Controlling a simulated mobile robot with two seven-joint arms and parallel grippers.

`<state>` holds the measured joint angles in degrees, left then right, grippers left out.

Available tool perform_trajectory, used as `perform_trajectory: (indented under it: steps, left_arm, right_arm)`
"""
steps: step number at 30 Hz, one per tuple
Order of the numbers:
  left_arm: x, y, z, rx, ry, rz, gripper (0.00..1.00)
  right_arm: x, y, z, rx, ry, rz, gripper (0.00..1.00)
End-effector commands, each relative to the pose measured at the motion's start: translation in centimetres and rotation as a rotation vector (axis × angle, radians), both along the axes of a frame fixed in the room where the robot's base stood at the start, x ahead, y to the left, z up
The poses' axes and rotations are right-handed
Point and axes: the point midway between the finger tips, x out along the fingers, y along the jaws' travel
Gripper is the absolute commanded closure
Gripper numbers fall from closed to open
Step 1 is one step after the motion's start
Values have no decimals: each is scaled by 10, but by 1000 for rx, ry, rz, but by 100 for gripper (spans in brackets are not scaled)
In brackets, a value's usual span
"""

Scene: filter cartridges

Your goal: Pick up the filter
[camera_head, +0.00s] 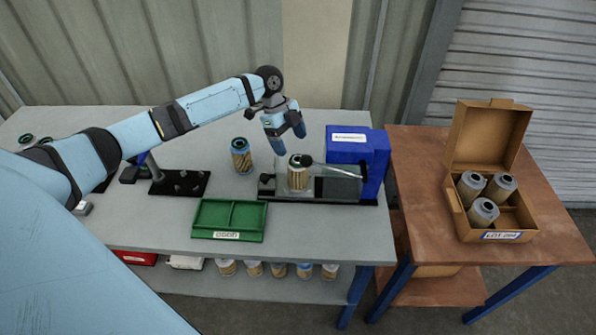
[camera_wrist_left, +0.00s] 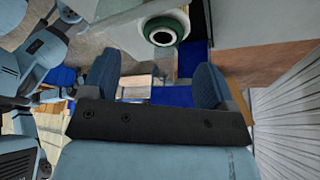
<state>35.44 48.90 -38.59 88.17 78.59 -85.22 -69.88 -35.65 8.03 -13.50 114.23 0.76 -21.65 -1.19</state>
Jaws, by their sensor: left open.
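A filter (camera_head: 241,157) with a pleated tan body and blue bands stands upright on the grey bench, left of the black fixture. Another tan filter (camera_head: 298,178) stands in the fixture, under a dark clamp or handle. My left gripper (camera_head: 289,140) is open and empty, above and between these two, close to the fixture filter's top. In the left wrist view my gripper's fingers (camera_wrist_left: 156,66) are apart. A round end with a green ring (camera_wrist_left: 163,27) shows beyond them; I cannot tell which filter it is. My right gripper is not seen.
A green divided tray (camera_head: 230,236) sits at the bench front. A blue box (camera_head: 350,146) stands behind the fixture's right end. An open cardboard box (camera_head: 463,222) with grey cartridges is on the brown table. A black stand (camera_head: 180,184) is at left. Several filters are on the lower shelf.

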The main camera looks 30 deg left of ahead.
Motion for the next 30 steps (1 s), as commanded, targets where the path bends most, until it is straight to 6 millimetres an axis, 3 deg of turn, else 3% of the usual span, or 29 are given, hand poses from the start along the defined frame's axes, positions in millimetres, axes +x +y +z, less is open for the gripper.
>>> perform_trajectory:
  steps: [8,18,24,26,30]
  left_arm:
    - [0,-7,-16,0,-1,0,20]
    - [0,-24,-57,1,0,1,20]
    - [0,-24,-59,1,-1,0,20]
    - [0,-25,-59,1,-1,0,32]
    - [0,-24,-59,1,-1,0,64]
  right_arm:
    - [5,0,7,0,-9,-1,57]
    - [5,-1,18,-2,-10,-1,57]
    - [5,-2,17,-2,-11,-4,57]
    - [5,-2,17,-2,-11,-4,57]
    - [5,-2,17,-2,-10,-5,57]
